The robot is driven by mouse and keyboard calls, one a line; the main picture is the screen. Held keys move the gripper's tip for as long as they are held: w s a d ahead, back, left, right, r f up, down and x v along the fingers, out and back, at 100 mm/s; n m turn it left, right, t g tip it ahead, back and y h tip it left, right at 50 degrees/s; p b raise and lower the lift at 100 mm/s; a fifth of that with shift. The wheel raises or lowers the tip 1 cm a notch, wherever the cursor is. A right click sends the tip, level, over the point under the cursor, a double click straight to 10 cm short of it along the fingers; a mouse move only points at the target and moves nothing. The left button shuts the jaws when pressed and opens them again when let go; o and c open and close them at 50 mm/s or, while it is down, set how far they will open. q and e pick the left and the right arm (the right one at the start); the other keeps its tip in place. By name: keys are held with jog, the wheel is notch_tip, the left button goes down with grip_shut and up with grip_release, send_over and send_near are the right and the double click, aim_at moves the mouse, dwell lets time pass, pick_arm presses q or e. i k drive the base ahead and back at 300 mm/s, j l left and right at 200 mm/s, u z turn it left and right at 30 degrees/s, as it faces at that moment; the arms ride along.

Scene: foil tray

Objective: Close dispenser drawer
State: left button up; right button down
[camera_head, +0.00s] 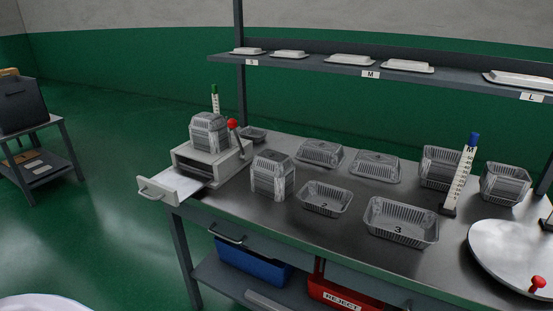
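The dispenser (212,160) is a pale grey box at the left end of the metal workbench, with a dark lever topped by a red knob (232,123) at its right side. Its drawer (172,184) is pulled out toward the lower left, past the bench edge. The drawer has a pale front handle (150,190), and a white sheet-like surface shows inside it. A stack of foil trays (208,132) sits on top of the dispenser. Neither of my grippers is in view.
Another tray stack (272,175) stands right of the dispenser. Several foil trays (325,198) cover the workbench (290,222), with a round metal plate (510,255) at right.

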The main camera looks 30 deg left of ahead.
aim_at(176, 185)
jog(key=u, duration=1.7)
